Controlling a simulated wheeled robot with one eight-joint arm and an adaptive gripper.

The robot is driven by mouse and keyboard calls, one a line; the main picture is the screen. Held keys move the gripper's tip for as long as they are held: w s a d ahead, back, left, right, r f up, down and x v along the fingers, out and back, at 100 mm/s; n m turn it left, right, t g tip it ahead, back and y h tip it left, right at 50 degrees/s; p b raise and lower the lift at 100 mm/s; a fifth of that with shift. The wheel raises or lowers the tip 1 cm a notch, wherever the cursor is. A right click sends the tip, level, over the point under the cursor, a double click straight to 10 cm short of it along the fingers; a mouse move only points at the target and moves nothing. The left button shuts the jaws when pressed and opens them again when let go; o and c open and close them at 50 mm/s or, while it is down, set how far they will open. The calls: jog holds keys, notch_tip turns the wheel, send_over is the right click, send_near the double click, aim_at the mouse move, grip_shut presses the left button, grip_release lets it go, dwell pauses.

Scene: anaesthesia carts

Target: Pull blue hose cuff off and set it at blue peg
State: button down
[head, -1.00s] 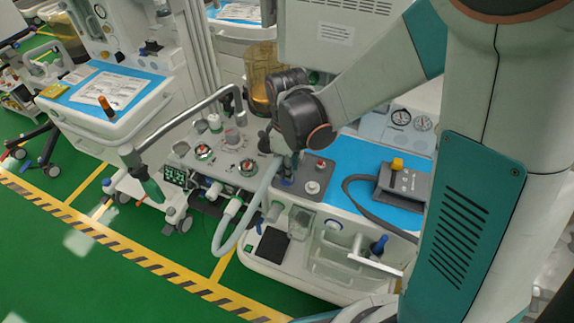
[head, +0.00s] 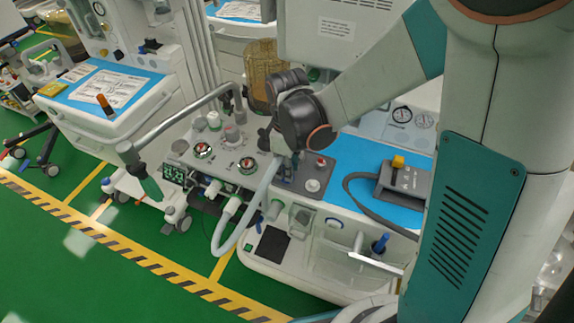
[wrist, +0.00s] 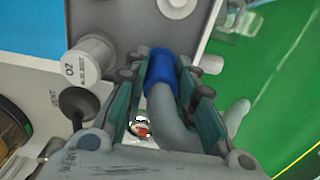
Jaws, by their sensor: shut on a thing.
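The blue hose cuff (wrist: 161,68) sits between the two fingers of my gripper (wrist: 164,62) in the wrist view. The gripper is shut on it. A grey hose (wrist: 172,118) bends away from the cuff between the fingers. In the head view the gripper (head: 284,165) is low over the grey panel of the middle cart, and the cuff is mostly hidden. The pale hose (head: 218,238) loops down at the cart's front. A blue upright piece (head: 380,243) stands at the cart's front right; I cannot tell if it is the blue peg.
A white O2 knob (wrist: 90,60) and a dark knob (wrist: 80,103) are left of the fingers in the wrist view. A grey box with a yellow knob (head: 398,162) sits on the blue mat. A curved rail (head: 185,118) stands to the left. Green floor lies in front.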

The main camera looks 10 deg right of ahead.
jog(key=shift+f+b, duration=0.35)
jog(key=shift+f, duration=0.1)
jog(key=c, duration=1.2)
grip_release()
jog(key=shift+c, duration=0.2)
notch_tip(320, 180, up, 12)
jog(key=shift+s, duration=0.1)
jog(key=shift+d+r, duration=0.1)
jog(key=s+d+r+m+t, duration=0.5)
jog(key=s+d+m+t, duration=0.2)
jog(key=s+d+m, duration=0.2)
jog(key=s+m, duration=0.2)
jog(key=s, duration=0.1)
jog(key=shift+d+r, duration=0.3)
jog(key=shift+d, duration=0.1)
